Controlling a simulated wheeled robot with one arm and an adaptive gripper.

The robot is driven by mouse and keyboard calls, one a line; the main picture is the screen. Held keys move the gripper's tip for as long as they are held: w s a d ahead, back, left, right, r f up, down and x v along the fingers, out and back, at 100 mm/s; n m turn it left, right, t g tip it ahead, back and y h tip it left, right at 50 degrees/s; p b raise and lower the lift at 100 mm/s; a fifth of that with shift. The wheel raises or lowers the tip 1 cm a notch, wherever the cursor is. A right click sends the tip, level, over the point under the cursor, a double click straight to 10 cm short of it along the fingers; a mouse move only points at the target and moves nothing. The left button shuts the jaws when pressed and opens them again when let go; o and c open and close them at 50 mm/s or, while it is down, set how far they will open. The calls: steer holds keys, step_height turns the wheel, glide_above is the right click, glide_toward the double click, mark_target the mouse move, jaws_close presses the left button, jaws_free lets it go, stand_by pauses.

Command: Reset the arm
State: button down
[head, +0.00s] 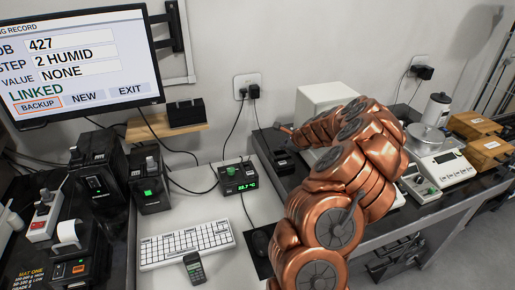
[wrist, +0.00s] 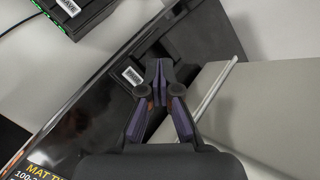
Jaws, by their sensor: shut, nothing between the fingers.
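My copper-coloured arm rises from the bottom of the head view and bends over the right-hand table, its upper part toward the white box. In the wrist view my gripper (wrist: 158,75) is shut, its two dark fingers meeting at the tips with nothing between them. It is above a dark tabletop, close to a small black device with a white label (wrist: 132,76). I cannot tell the exact height. In the head view my fingers are mostly hidden behind the arm.
A beige box (wrist: 275,105) with a pale rod beside it lies close right of my gripper. The right table carries a white scale (head: 446,168) and wooden boxes (head: 490,150). The left table holds a monitor (head: 80,60), keyboard (head: 187,245), display unit (head: 238,178) and black devices.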

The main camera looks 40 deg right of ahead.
steer(key=w+a+r+n+g+y, duration=0.1)
steer(key=a+r+n+y, duration=0.35)
steer(key=a, duration=0.95)
steer(key=a+r+n+g+y, duration=0.1)
steer(key=a+r+n, duration=0.55)
steer(key=a, duration=0.75)
steer(key=s+a+r+n+g, duration=0.25)
steer(key=s+a+n, duration=0.55)
steer(key=a, duration=0.5)
steer(key=s+a+f+n+g+h, duration=0.1)
steer(key=s+n+g+h, duration=0.1)
steer(key=s, duration=1.3)
steer(key=s+a+f+n+g+h, duration=0.1)
steer(key=s+n+g, duration=0.3)
steer(key=s, duration=1.2)
steer(key=n+h, duration=0.1)
steer(key=n, duration=0.2)
steer(key=shift+a+n, duration=0.3)
steer(key=shift+a, duration=0.1)
